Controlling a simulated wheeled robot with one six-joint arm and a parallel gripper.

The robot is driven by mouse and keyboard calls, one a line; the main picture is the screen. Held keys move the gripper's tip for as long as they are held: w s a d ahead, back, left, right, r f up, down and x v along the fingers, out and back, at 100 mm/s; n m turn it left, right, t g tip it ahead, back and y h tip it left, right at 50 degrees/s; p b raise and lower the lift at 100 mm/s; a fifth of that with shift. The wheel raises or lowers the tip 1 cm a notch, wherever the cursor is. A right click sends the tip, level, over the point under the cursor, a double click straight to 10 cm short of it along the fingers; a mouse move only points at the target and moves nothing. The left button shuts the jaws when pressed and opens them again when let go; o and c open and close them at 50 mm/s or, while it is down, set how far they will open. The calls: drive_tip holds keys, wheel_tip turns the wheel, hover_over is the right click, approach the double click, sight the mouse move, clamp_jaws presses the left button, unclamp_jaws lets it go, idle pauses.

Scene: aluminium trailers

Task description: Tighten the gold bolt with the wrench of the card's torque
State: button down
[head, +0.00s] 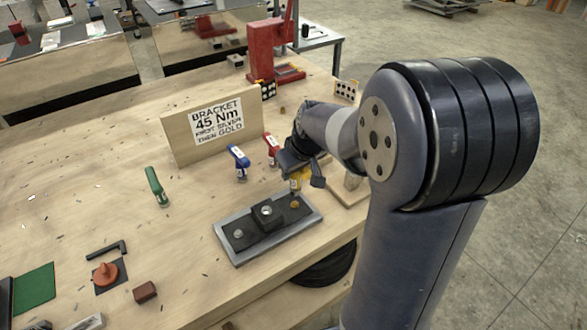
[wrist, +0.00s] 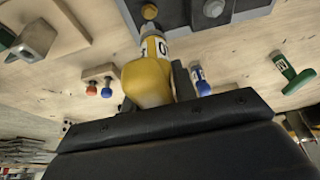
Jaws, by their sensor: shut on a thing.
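My gripper (head: 300,172) is shut on a yellow wrench (wrist: 148,78), whose label shows only a partial "0" in the wrist view. The wrench also shows in the head view (head: 296,182), its end pointing down at the right end of the dark bracket (head: 252,226). The gold bolt (wrist: 149,11) is just beyond the wrench's tip in the wrist view; I cannot tell if they touch. A silver bolt (head: 238,233) is at the bracket's left end. The card (head: 217,121) reads "BRACKET 45 Nm FIRST SILVER THEN GOLD".
A red press (head: 268,50) is at the back. A black hex key (head: 107,249) and an orange knob (head: 105,272) lie front left.

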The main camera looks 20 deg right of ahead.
sight(298, 185)
drive_tip(key=shift+f+b, duration=2.15)
drive_tip(key=shift+f, duration=0.3)
drive_tip(key=shift+r, duration=0.1)
drive_tip(key=shift+m+h+p, duration=0.5)
drive_tip(key=shift+m+p, duration=0.25)
drive_tip(key=shift+m, duration=0.45)
drive_tip(key=shift+m+h, duration=0.5)
drive_tip(key=shift+m, duration=0.7)
drive_tip(key=m+b, duration=0.1)
drive_tip(key=m+h+b, duration=0.1)
drive_tip(key=m, duration=0.1)
drive_tip(key=shift+d+f, duration=0.15)
drive_tip(key=shift+f, duration=0.2)
drive_tip(key=m+h+b, duration=0.1)
drive_tip(key=m+b, duration=0.1)
drive_tip(key=m, duration=0.1)
drive_tip(key=shift+d+m+g+b, duration=0.1)
drive_tip(key=shift+m+g+b, duration=0.25)
drive_tip(key=shift+m+g, duration=0.05)
drive_tip(key=m+g+h, duration=0.1)
drive_tip(key=m, duration=0.1)
drive_tip(key=m+b, duration=0.1)
drive_tip(key=m, duration=0.2)
drive_tip(key=shift+s+d+r+g+h, duration=0.1)
drive_tip(key=shift+g+h, duration=0.3)
drive_tip(key=m+g, duration=0.1)
drive_tip(key=m, duration=0.4)
drive_tip(key=shift+s+d+r+g, duration=0.1)
drive_tip(key=shift+s+g, duration=0.1)
drive_tip(key=shift+g, duration=0.2)
